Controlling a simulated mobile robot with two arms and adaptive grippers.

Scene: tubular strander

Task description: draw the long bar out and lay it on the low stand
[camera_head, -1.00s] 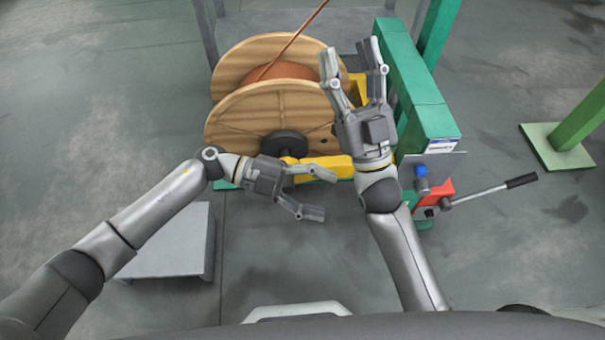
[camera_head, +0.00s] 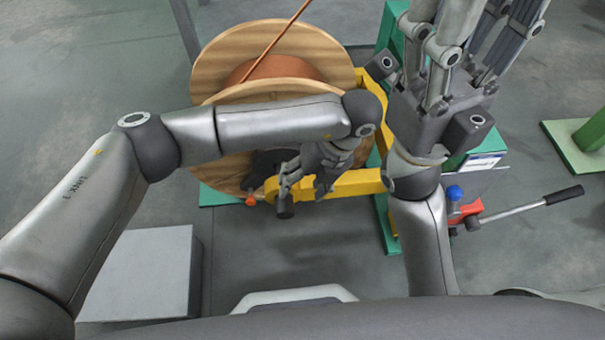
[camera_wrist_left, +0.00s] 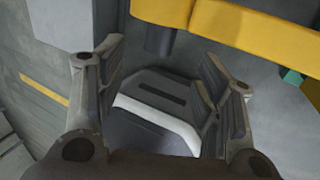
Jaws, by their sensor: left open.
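A dark round stub (camera_head: 285,207), seemingly the near end of the long bar, sticks out of the yellow arm in front of the reel. It also shows in the left wrist view (camera_wrist_left: 160,40). The rest of the bar is hidden. My left gripper (camera_head: 306,187) is open at the yellow arm, close to the stub. In the left wrist view its fingers (camera_wrist_left: 163,75) are spread and the stub lies ahead of the gap, with nothing held. My right gripper (camera_head: 485,25) is raised at upper right, fingers apart and empty. The low grey stand (camera_head: 145,270) is at lower left.
The wooden reel (camera_head: 225,60) with copper wire (camera_head: 275,70) stands behind my left forearm. The yellow arm (camera_head: 355,183) runs in front of it. A lever with a black grip (camera_head: 563,195) juts out at right. Floor between stand and reel is clear.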

